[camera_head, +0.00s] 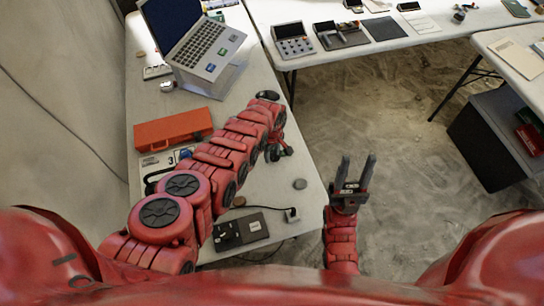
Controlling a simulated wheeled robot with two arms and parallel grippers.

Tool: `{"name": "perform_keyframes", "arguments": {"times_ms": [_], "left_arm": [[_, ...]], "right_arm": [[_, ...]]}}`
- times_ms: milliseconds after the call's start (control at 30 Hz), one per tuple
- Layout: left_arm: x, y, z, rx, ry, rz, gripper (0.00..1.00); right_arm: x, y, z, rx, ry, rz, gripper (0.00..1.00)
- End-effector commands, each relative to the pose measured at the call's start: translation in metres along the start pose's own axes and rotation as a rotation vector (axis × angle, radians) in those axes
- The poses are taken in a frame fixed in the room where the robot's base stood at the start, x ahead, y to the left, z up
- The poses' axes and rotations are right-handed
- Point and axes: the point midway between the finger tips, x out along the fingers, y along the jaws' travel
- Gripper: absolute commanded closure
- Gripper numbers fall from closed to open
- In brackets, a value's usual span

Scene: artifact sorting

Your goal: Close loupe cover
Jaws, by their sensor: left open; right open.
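My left arm reaches up over the near table, and its gripper (279,152) is at the far end, beside the forearm. The gripper points down over the table and is open, though its fingers are small and partly hidden. I cannot clearly make out a loupe or its cover. A small grey round object (300,184) lies on the table just below and right of the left gripper, apart from it. My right gripper (356,173) is open and empty, its two dark fingers pointing up the picture, off the table's right edge.
An open laptop (206,52) stands at the back of the table (313,205). An orange case (172,130) lies left of my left arm. A black device with a cable (240,230) lies near the front. Other tables with items stand at the back and right, with sandy floor between.

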Motion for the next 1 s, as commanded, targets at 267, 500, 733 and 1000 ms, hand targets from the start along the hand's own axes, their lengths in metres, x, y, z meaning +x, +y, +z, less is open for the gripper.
{"name": "perform_keyframes", "arguments": {"times_ms": [267,500,733,1000], "left_arm": [[0.0002,0.0002,-0.0002,0.0,0.001,0.001,0.53],[0.0002,0.0002,-0.0003,0.0,0.001,0.001,0.96],[0.0001,0.0003,-0.0004,0.0,0.001,0.001,1.0],[0.0006,0.0003,-0.0017,0.025,0.001,0.001,1.0]], "right_arm": [[-0.0002,0.0,0.0,0.0,0.0,0.0,0.54],[-0.0002,0.0,0.0,0.0,0.0,0.0,0.54],[-0.0002,0.0,0.0,0.0,0.0,0.0,0.54],[-0.0018,-0.0001,0.0003,0.0,0.0,0.0,0.54]]}}
